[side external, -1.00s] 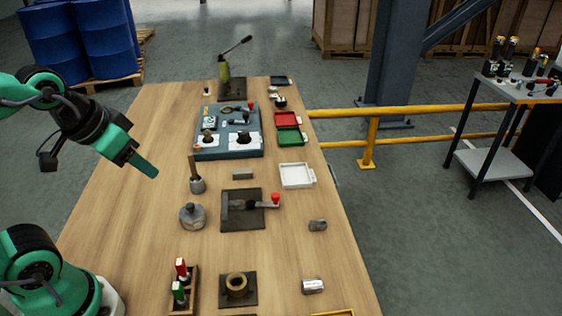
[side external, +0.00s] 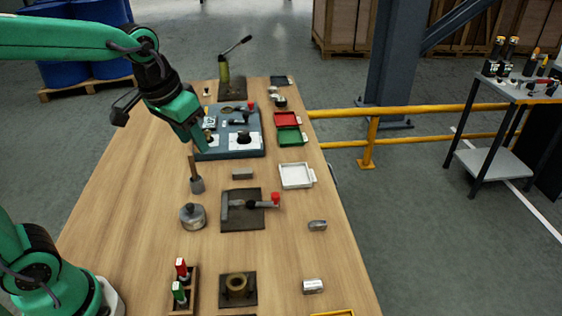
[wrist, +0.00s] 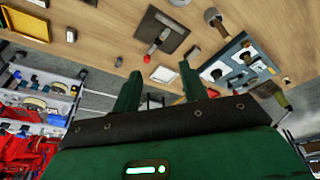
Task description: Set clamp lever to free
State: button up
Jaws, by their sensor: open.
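A lever with a red knob (side external: 275,199) is mounted on a dark square plate (side external: 242,217) in the middle of the wooden table; I take it as the clamp lever. Its arm lies low and points right, with the knob past the plate's edge. In the wrist view the plate (wrist: 179,37) and the red knob (wrist: 163,34) show upside down beyond my fingers. My gripper (side external: 201,147) is open and empty, above the table's left part. It is apart from the lever, up and left of it in the picture. In the wrist view my gripper (wrist: 158,85) shows two separated fingers.
A blue-grey panel (side external: 205,156) with parts and another red knob lies behind the plate. A wooden-handled tool (side external: 196,180) and a round metal pot (side external: 192,216) stand left of the plate. A white tray (side external: 296,176) lies at right, with a grey block (side external: 242,174) nearby.

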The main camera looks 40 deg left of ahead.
jog(key=w+d+f+g, duration=0.25)
jog(key=w+f, duration=0.25)
jog(key=w, duration=0.4)
jog(key=g, duration=0.1)
send_over(275, 195)
notch_tip(275, 195, down, 9)
jog(key=shift+w+r, duration=0.1)
jog(key=shift+f, duration=3.9)
grip_shut()
